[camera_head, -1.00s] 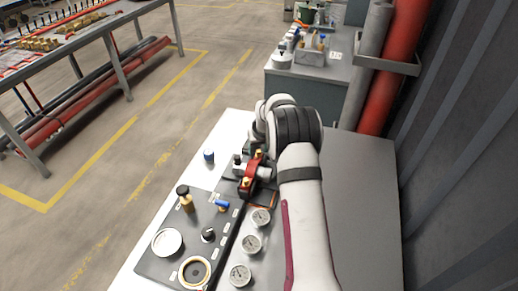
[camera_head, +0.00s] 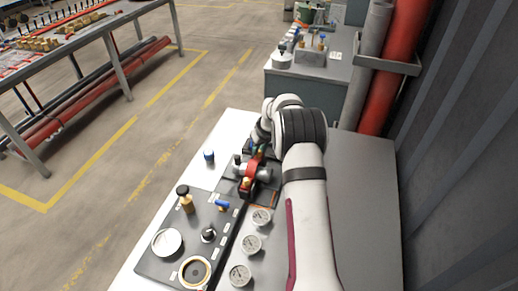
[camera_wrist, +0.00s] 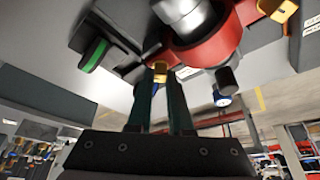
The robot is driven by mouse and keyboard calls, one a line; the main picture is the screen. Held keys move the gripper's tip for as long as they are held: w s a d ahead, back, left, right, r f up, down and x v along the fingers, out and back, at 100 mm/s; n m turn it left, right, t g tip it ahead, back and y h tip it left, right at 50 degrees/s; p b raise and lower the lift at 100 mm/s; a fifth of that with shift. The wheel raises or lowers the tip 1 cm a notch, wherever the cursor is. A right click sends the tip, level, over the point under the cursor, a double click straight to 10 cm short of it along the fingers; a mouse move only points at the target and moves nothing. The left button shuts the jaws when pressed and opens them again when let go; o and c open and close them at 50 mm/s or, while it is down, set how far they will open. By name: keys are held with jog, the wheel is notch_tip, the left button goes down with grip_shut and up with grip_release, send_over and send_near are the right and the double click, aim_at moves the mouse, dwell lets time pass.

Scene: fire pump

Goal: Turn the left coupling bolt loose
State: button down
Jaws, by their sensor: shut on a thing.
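A red coupling (camera_head: 251,168) clamps a grey pipe on the panel. It also shows at the top of the wrist view (camera_wrist: 215,45). One brass-yellow coupling bolt (camera_wrist: 160,68) sits at the left of the coupling in the wrist view, at the tips of my gripper (camera_wrist: 164,84). The two fingers are close together and shut on this bolt; the tips partly hide it. A second yellow bolt (camera_wrist: 284,9) is at the upper right of the wrist view and shows at the coupling's near side in the head view (camera_head: 246,183). My gripper (camera_head: 258,147) is at the coupling's far side, partly hidden.
A dark panel with a brass valve (camera_head: 186,204), a blue-handled valve (camera_head: 222,205) and several gauges (camera_head: 252,244) lies nearer the camera. A blue-capped part (camera_head: 209,156) stands left of the coupling. A wall with red pipes (camera_head: 400,65) is at right.

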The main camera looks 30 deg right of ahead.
jog(key=n+y, duration=0.1)
jog(key=n, duration=0.1)
jog(key=n+y, duration=0.1)
jog(key=n, duration=0.2)
jog(key=shift+d+n+g, duration=0.2)
jog(key=shift+n+g, duration=0.1)
jog(key=n, duration=0.2)
jog(key=n+g+y, duration=0.1)
jog(key=n, duration=0.2)
jog(key=shift+w+d+n+y, duration=0.1)
jog(key=shift+n+y, duration=0.2)
jog(key=shift+n+g, duration=0.3)
jog(key=c, duration=0.8)
grip_release()
